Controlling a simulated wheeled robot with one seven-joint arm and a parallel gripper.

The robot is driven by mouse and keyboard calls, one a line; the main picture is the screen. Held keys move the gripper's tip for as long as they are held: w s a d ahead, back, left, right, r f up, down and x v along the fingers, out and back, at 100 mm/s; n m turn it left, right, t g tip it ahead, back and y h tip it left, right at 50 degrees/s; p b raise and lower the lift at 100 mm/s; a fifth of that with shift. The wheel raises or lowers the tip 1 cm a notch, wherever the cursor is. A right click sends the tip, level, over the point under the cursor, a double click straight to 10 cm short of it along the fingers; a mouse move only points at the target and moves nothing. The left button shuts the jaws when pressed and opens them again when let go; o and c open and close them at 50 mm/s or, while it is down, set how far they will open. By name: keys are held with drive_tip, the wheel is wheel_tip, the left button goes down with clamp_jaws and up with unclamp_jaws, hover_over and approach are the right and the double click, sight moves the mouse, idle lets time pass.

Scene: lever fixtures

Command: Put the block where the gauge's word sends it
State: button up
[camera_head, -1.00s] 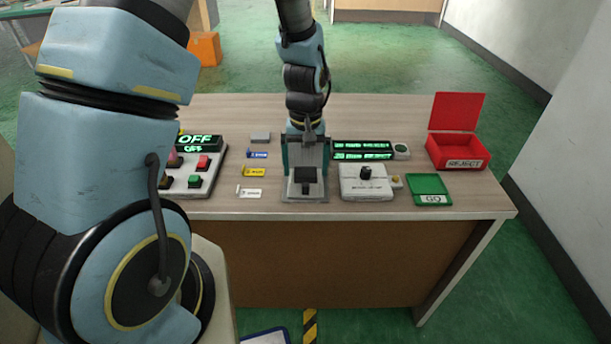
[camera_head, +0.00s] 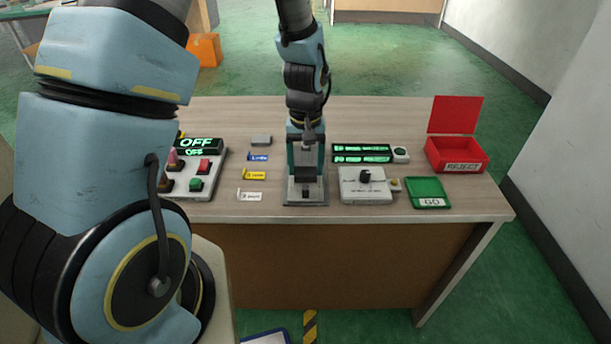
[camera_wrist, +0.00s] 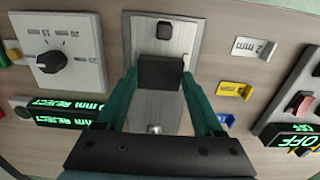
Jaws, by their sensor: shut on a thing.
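My gripper (camera_wrist: 160,77) is shut on a dark, block-shaped piece (camera_wrist: 159,73) over the metal plate of the middle fixture (camera_wrist: 198,30). Its teal fingers lie against both sides; whether this piece is the block or a lever's handle, I cannot tell. In the head view my gripper (camera_head: 305,172) is over the same fixture (camera_head: 306,202). The gauge's display (camera_head: 362,152) is lit green; in the wrist view its lines (camera_wrist: 62,110) include "REJECT" and "mm". The red REJECT box (camera_head: 456,152) stands open at right. A green GO tray (camera_head: 428,193) lies nearer the front.
A dial box (camera_head: 363,185) stands right of the fixture. At left are blue (camera_head: 258,157), yellow (camera_head: 255,174) and white (camera_head: 249,195) tags and a small grey block (camera_head: 261,141). Bare tabletop lies at front right.

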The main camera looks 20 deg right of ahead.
sight(306, 171)
drive_tip(key=shift+r+p, duration=1.7)
drive_tip(key=shift+r, duration=0.65)
